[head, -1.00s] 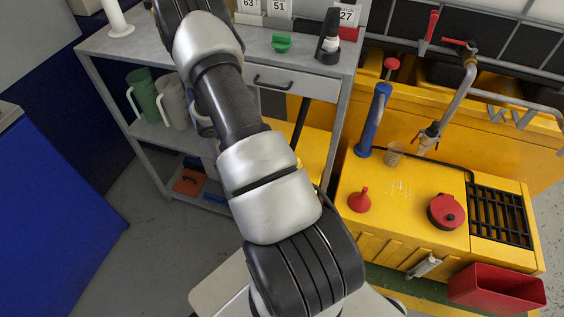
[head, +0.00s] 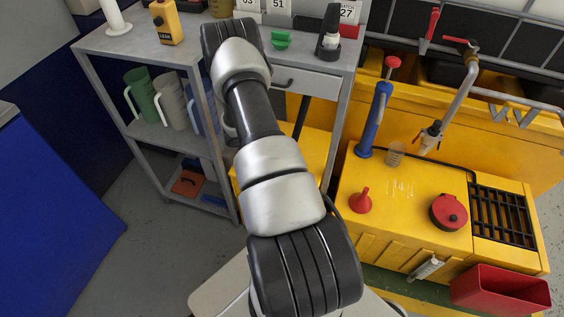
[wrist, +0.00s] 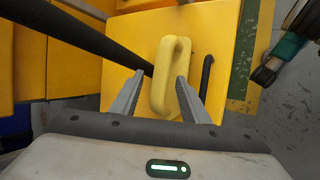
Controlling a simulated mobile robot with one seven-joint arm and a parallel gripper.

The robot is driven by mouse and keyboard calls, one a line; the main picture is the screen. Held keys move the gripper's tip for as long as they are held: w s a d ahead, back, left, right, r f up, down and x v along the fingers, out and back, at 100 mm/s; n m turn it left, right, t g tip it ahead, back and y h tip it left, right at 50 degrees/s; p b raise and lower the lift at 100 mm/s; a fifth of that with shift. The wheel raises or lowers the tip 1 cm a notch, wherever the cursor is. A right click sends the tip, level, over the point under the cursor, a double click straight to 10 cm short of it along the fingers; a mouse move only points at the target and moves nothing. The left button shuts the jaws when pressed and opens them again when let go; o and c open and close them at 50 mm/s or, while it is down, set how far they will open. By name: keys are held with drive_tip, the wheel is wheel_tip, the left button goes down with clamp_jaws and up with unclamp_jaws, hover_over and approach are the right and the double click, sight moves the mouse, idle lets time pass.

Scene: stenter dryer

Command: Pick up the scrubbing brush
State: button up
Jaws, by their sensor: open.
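The scrubbing brush appears to be the pale yellow piece with a loop-shaped handle (wrist: 170,68) in the wrist view. It lies on a flat yellow surface (wrist: 215,28). My gripper (wrist: 160,76) is open, with one grey finger to the left of the brush and one to its right. The brush shows between and beyond the fingertips, and I cannot tell whether either finger touches it. Its bristles are not visible. In the head view my own arm hides my gripper, and I cannot make out the brush there.
A dark bar (wrist: 85,32) crosses the wrist view left of the brush, and a short black piece (wrist: 205,76) lies to its right. The head view shows a grey shelf unit (head: 115,46) at left and a yellow cabinet with a red funnel (head: 361,201) at right.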

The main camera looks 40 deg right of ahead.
clamp_jaws()
wheel_tip(320, 180, up, 10)
drive_tip(key=p, duration=0.2)
idle(0.4)
drive_tip(key=c, duration=0.7)
unclamp_jaws()
drive_tip(key=c, duration=0.3)
